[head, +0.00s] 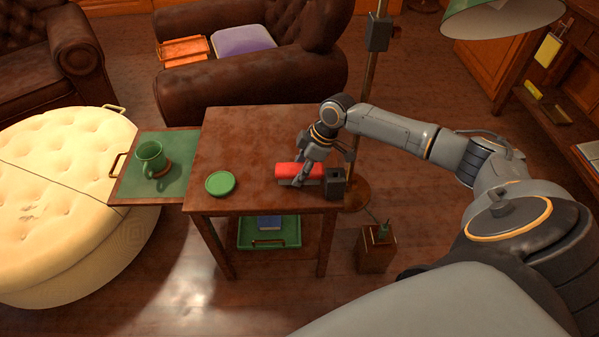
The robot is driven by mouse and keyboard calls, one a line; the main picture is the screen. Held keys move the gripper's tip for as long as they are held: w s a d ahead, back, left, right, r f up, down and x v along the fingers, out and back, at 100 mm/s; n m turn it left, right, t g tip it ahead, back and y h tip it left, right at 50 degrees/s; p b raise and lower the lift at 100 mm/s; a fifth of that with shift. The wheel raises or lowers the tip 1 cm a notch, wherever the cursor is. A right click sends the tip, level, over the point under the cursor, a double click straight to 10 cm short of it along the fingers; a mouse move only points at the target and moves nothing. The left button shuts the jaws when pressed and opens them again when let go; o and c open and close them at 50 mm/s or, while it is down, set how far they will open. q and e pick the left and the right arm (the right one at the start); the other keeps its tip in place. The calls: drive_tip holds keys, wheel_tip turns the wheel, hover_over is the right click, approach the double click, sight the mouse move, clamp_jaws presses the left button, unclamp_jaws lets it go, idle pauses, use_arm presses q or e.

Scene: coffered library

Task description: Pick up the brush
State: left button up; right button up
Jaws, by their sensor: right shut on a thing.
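The brush (288,169) looks like a red block with a grey lower part, lying near the right front of the small wooden side table (245,135). My right gripper (301,178) reaches down over it from behind and is shut on it, its fingers covering part of the red side. The brush is on or very close to the tabletop; I cannot tell if there is a gap. My left gripper is not in view.
A small dark block (335,184) stands right beside the brush. A green round coaster (220,183) lies left of it. A green mug (150,157) stands on a green tray (130,190) at the left. A lamp pole (369,90) rises behind the table's right side.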

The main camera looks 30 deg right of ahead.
idle(0.3)
drive_tip(key=shift+r, duration=0.1)
drive_tip(key=shift+r+b, duration=0.1)
drive_tip(key=shift+b, duration=0.3)
drive_tip(key=shift+s+a+r+p, duration=0.15)
drive_tip(key=shift+a+r+p, duration=0.25)
drive_tip(key=shift+r, duration=0.25)
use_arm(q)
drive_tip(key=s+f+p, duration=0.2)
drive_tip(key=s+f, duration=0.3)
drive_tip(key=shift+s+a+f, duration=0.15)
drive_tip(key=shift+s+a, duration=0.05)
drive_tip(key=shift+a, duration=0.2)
use_arm(e)
drive_tip(key=s+a+r, duration=0.5)
drive_tip(key=a+r, duration=0.1)
drive_tip(key=a, duration=0.6)
drive_tip(key=shift+s+r, duration=0.2)
drive_tip(key=shift+r, duration=0.2)
